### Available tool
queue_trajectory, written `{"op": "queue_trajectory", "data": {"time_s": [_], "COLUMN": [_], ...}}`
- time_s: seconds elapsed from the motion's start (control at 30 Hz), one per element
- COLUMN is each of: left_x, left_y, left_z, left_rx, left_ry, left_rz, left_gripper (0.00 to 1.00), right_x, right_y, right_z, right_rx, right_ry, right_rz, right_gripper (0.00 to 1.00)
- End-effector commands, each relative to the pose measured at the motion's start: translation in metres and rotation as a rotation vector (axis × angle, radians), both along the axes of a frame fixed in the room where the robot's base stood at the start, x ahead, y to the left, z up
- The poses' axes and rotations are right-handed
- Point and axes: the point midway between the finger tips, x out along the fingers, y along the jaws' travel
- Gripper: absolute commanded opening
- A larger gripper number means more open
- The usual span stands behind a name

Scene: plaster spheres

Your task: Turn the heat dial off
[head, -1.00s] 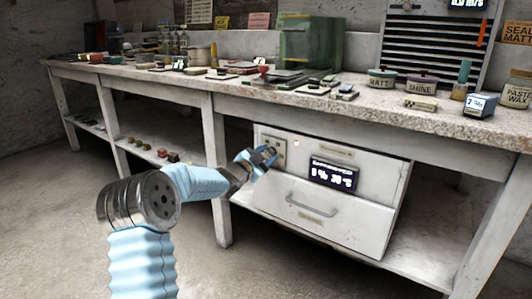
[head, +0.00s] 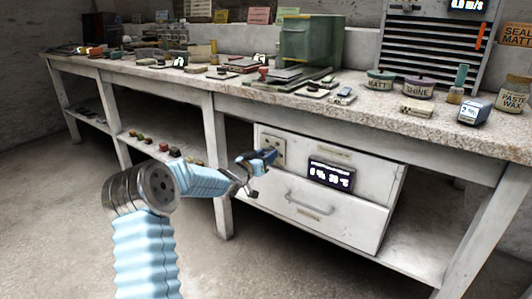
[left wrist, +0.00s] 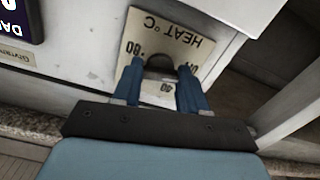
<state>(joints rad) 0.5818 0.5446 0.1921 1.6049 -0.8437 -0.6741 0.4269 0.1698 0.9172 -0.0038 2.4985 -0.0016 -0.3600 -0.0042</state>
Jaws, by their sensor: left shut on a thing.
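In the head view the left gripper (head: 263,160) is at the upper left of the white cabinet, over the lower part of the control plate (head: 273,146). The dial's pointer cannot be made out, and the gripper hides the dial there. My right gripper is not in view.
The white cabinet (head: 365,190) under the bench has a dark display (head: 331,174) and a drawer handle (head: 308,203). The bench top (head: 380,108) overhangs it, with jars and blocks on top. A bench leg (head: 222,190) stands just left of my gripper. The floor in front is clear.

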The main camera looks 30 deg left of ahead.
Motion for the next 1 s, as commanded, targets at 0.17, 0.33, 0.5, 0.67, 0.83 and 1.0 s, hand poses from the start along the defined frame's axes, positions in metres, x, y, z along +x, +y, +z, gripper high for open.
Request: {"op": "queue_trajectory", "data": {"time_s": [0.17, 0.33, 0.5, 0.67, 0.83, 1.0], "left_x": [-0.0004, -0.0004, -0.0004, -0.0004, -0.0004, -0.0002], "left_y": [0.0000, 0.0000, -0.0001, -0.0001, -0.0001, 0.0000], "left_z": [-0.0012, -0.0018, -0.0022, -0.0022, -0.0022, -0.0013], "left_rx": [-0.061, -0.089, -0.098, -0.098, -0.097, -0.097], "left_ry": [0.009, 0.011, 0.012, 0.012, 0.012, 0.010], "left_rz": [0.000, 0.000, 0.000, 0.000, 0.000, 0.001], "left_gripper": [0.12, 0.12, 0.12, 0.12, 0.53, 0.68], "right_x": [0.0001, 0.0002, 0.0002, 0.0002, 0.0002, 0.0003], "right_y": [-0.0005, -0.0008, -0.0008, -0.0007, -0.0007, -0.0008], "right_z": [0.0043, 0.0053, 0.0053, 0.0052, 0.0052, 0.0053], "right_rx": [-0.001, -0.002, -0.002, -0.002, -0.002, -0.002], "right_ry": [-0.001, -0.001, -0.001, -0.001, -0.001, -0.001], "right_rz": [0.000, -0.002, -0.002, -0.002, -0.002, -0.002], "right_gripper": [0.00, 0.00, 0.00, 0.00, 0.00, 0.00]}}
